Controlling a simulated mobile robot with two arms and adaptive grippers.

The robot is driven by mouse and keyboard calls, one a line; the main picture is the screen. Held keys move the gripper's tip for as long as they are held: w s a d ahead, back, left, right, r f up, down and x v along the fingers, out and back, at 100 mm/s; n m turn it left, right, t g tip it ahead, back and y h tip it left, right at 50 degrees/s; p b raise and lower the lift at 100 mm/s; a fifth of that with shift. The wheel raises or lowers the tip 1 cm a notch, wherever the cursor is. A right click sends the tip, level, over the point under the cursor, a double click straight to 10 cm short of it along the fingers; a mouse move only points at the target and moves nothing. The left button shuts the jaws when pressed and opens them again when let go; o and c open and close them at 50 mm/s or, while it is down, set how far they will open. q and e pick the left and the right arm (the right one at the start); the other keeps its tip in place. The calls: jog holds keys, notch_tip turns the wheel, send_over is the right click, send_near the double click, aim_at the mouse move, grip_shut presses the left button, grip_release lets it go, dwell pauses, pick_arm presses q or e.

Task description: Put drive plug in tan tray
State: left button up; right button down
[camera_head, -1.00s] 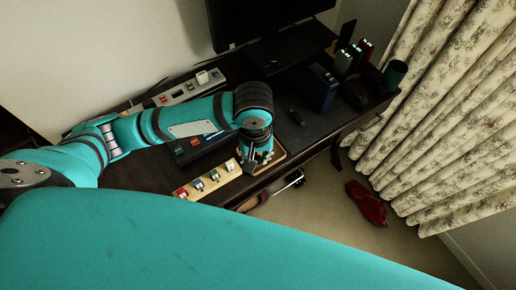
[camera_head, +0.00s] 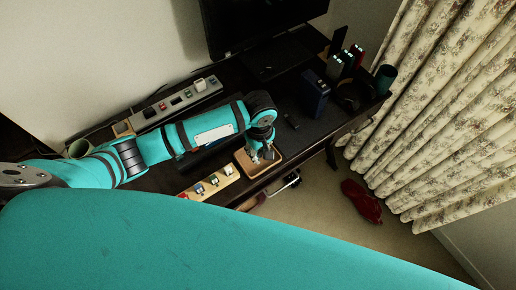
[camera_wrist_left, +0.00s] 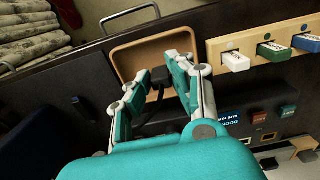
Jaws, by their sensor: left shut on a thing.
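The tan tray (camera_head: 278,160) lies at the front edge of the dark desk; in the left wrist view its rim (camera_wrist_left: 118,62) shows beyond my fingers. My left gripper (camera_head: 263,153) is over the tray in the head view. In the left wrist view the left gripper (camera_wrist_left: 156,76) is closed around a small black plug (camera_wrist_left: 158,78), taken to be the drive plug. The plug appears in front of the tray floor; I cannot tell whether it touches it. My right gripper is in neither view.
A light wooden strip (camera_wrist_left: 270,38) with several coloured plugs sits beside the tray. A monitor (camera_head: 255,25) is at the back.

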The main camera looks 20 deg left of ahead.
pick_arm(q)
jog(key=shift+w+a, duration=0.35)
jog(key=shift+w, duration=0.4)
jog(key=f, duration=0.3)
jog(key=shift+w+a+p, duration=0.15)
jog(key=shift+w+p, duration=0.05)
jog(key=shift+p, duration=0.2)
jog(key=shift+f, duration=0.35)
jog(key=shift+f, duration=0.1)
jog(key=o, duration=0.8)
notch_tip(320, 180, up, 12)
jog(key=shift+r, duration=0.15)
